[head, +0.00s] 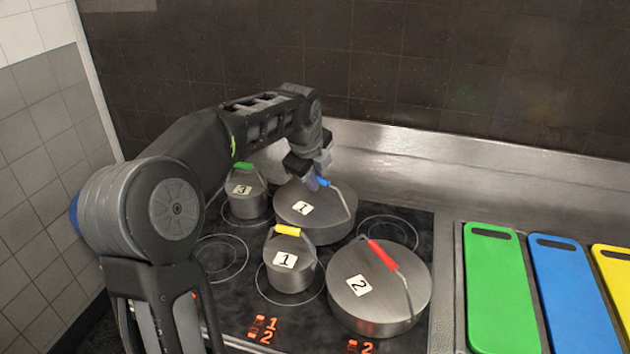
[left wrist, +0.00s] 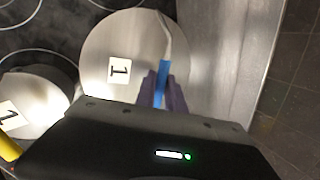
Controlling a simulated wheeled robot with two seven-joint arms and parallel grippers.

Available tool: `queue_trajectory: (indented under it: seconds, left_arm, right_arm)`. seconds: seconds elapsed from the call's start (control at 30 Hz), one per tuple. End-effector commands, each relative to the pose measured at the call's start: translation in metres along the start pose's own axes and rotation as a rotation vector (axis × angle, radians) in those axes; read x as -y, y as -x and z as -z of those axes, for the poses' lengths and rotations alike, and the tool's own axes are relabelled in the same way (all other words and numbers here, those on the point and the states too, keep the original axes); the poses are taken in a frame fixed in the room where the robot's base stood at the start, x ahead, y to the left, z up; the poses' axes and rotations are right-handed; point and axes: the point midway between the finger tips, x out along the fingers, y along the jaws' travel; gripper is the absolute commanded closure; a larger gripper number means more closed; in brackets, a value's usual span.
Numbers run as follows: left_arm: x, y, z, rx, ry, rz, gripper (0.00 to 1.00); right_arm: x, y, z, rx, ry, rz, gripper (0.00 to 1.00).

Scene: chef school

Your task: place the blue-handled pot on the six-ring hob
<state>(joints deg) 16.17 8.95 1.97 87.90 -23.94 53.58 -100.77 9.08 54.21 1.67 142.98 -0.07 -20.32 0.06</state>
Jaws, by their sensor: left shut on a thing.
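The blue-handled pot (head: 314,222) is a wide grey metal pot with a lid labelled 1. It sits at the back of the black six-ring hob (head: 222,284), and it also shows in the left wrist view (left wrist: 110,40). My left gripper (head: 320,182) is above the pot's right side, shut on its blue handle (left wrist: 162,82). In the left wrist view the two purple fingers (left wrist: 162,92) lie on either side of the handle. The gripper hides part of the handle in the head view. My right gripper is not in view.
Also on the hob are a green-handled pot 3 (head: 246,204), a yellow-handled pot 1 (head: 289,268) and a red-handled pot 2 (head: 378,300). Rings at left and back right are bare. Green (head: 500,290), blue (head: 574,300) and yellow (head: 614,274) boards lie right. A metal splashback (head: 430,165) runs behind.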

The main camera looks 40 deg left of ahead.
Motion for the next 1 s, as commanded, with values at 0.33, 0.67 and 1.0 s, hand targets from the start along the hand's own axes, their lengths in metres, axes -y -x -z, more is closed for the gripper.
queue_trajectory:
  seconds: [0.33,0.67,1.0]
  left_arm:
    - [-0.0024,-0.0066,0.0006,0.002,0.001,0.005,1.0]
    - [-0.0042,-0.009,0.0011,0.001,0.0,0.001,0.67]
    - [-0.0031,-0.0067,0.0008,0.001,0.0,0.001,0.64]
  right_arm:
    - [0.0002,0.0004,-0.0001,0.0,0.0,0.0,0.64]
    - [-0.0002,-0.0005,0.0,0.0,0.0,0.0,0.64]
    - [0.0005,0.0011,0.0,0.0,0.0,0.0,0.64]
